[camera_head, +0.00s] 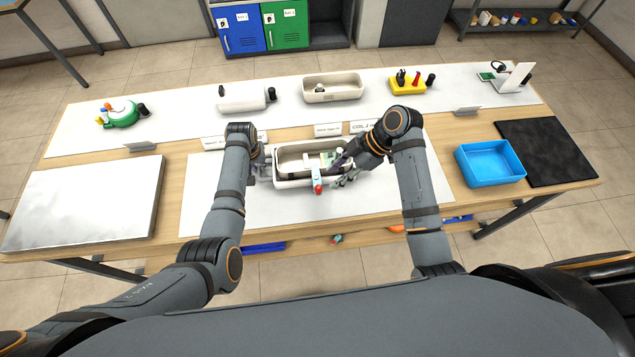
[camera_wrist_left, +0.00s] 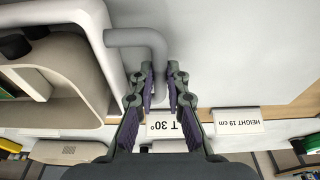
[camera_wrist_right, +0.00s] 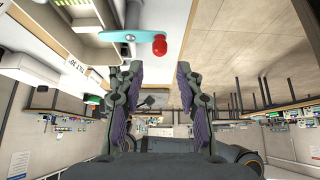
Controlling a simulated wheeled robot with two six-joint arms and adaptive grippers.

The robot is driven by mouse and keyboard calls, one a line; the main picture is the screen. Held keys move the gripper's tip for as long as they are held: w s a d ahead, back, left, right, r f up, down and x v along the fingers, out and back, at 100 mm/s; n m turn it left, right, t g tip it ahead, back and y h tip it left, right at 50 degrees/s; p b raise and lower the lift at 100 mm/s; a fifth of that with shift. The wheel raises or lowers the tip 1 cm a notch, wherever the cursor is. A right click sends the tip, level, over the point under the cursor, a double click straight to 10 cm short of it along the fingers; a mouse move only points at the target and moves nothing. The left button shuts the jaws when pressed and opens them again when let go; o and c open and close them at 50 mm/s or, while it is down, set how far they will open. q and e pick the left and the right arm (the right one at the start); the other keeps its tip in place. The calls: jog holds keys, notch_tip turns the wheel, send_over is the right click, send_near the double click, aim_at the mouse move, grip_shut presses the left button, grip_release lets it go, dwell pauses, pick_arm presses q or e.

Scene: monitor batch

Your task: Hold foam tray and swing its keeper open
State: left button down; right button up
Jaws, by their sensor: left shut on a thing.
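The foam tray (camera_head: 281,184) is a white, rounded tray with a beige lining on the white mat at the middle of the table. My left gripper (camera_head: 263,170) is at its left end. In the left wrist view my left gripper (camera_wrist_left: 160,85) is shut on the tray's grey bent handle (camera_wrist_left: 130,37). The keeper (camera_head: 317,174) is a teal bar with a red knob, lying across the tray's near wall. In the right wrist view the keeper (camera_wrist_right: 125,37) lies ahead of the fingertips, its red knob at the right end. My right gripper (camera_wrist_right: 158,70) is open and empty, just right of the knob in the head view.
A blue bin (camera_head: 490,162) and a black mat (camera_head: 545,152) are at the right. A silver plate (camera_head: 85,200) is at the left. A beige tray (camera_head: 333,88) and a yellow holder (camera_head: 408,86) stand behind. The white mat (camera_head: 225,212) is clear in front.

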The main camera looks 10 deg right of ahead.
aim_at(321, 187)
jog(key=shift+x, duration=3.4)
